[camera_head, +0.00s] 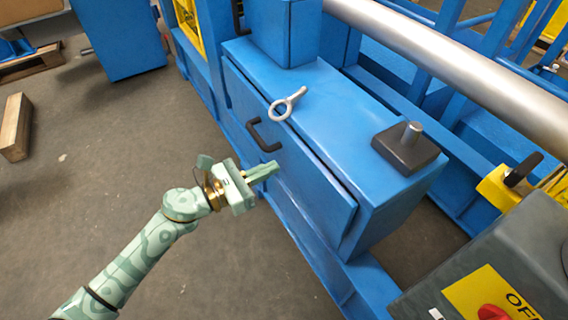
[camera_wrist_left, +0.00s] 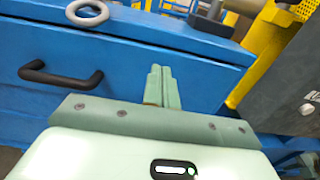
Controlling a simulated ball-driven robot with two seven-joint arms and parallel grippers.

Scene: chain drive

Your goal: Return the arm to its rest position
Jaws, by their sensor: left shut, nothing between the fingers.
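My left gripper (camera_head: 262,172) is shut and empty, in front of the blue cabinet's door, below and close to its black handle (camera_head: 264,134). In the left wrist view the fingers of my left gripper (camera_wrist_left: 158,84) are together, pointing at the blue front, with the black handle (camera_wrist_left: 60,74) to their left. My left arm reaches in from the lower left of the head view. My right gripper is in neither view.
The blue cabinet (camera_head: 330,120) carries a metal ring-ended part (camera_head: 287,104) and a dark block with a metal pin (camera_head: 407,148). A grey box with a red switch (camera_head: 494,313) stands at the lower right.

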